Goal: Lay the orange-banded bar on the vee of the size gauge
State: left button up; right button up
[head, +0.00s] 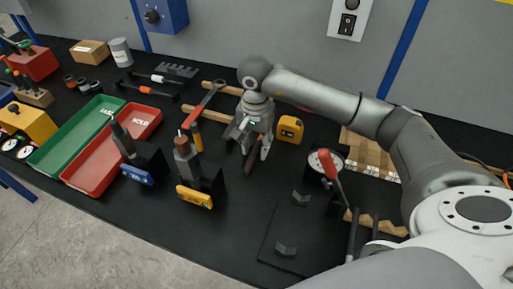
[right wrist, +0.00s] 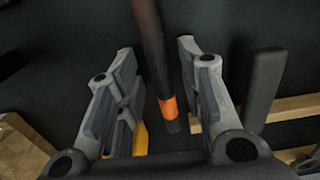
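The orange-banded bar (right wrist: 151,45) is dark and slim, with its orange band (right wrist: 168,107) near one end. In the right wrist view it runs between the two fingers of my right gripper (right wrist: 156,52), with gaps on both sides. In the head view my right gripper (head: 248,150) points down, low over the black table, and largely hides the bar. The apparent size gauge, with a round dial (head: 320,162) and red lever, stands to its right. Two small dark vee blocks (head: 300,198) (head: 286,249) are in front of it. My left gripper is out of view.
A yellow tape measure (head: 290,130) sits just right of my right gripper. Green (head: 62,160) and red (head: 90,185) trays lie farther left. Wooden strips (head: 222,87) lie behind.

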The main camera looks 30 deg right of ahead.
grip_shut()
jog(key=shift+r, duration=0.1)
jog(key=shift+w+r+b, duration=0.1)
jog(key=shift+r+b, duration=0.35)
jog(key=shift+r, duration=0.3)
jog(key=s+a+r+b, duration=0.2)
jog(key=s+a+r, duration=0.4)
jog(key=s+r, duration=0.5)
jog(key=shift+s+r, duration=0.2)
jog(key=shift+s, duration=0.7)
